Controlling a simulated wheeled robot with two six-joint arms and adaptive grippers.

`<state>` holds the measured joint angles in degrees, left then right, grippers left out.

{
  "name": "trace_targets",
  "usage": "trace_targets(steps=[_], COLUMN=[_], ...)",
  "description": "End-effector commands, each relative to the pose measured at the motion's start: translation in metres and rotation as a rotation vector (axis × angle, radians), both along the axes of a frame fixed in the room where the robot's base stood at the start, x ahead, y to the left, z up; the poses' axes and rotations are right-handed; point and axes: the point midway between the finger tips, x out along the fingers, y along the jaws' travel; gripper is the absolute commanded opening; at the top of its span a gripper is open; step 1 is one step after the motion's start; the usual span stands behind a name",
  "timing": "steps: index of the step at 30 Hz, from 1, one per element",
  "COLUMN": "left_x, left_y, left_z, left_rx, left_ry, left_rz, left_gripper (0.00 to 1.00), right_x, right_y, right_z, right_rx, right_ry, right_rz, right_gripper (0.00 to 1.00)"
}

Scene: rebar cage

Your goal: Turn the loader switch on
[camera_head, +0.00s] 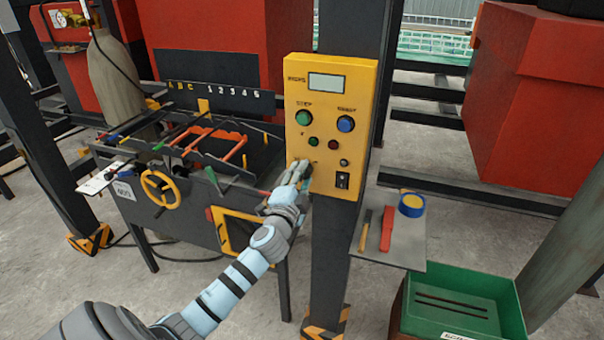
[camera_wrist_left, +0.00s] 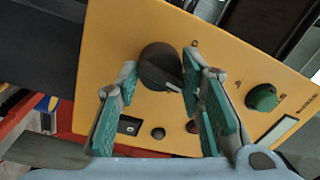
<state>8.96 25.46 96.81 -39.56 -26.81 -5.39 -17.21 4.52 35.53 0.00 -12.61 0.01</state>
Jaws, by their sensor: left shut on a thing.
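A yellow control panel (camera_head: 345,80) is fixed to a dark post. It carries a black rotary switch (camera_head: 308,170) at its lower left, largely hidden behind my left gripper in the head view. My left gripper (camera_head: 299,174) reaches the panel there. In the left wrist view the round black switch (camera_wrist_left: 160,67) with a white pointer mark sits between the green-padded fingers (camera_wrist_left: 160,98), which are shut on it. The pointer slants toward the lower right of that view. Any label beside the switch is too small to read. My right gripper is not in view.
The panel also has a green button (camera_head: 304,118), a blue button (camera_head: 346,124) and a black rocker (camera_head: 343,180). A grey shelf (camera_head: 398,248) holds a red tool and a yellow-blue roll. A green bin (camera_head: 462,300) stands lower right. A machine with a yellow handwheel (camera_head: 160,189) stands left.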

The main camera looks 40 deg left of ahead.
Motion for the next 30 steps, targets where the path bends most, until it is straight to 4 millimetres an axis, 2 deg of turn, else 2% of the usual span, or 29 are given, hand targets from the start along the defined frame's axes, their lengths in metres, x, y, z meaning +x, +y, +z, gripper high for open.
trace_targets(steps=[15, 30], left_x=[0.0, -0.001], left_y=[0.0, 0.001], left_z=[-0.001, -0.003], left_rx=[0.414, 0.573], left_ry=[0.148, 0.203], left_rz=[-0.001, -0.001], left_gripper=[0.07, 0.07], right_x=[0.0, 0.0], right_y=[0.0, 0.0], right_z=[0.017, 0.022], right_rx=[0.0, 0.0], right_ry=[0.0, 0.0], right_rz=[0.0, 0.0], right_gripper=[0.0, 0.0])
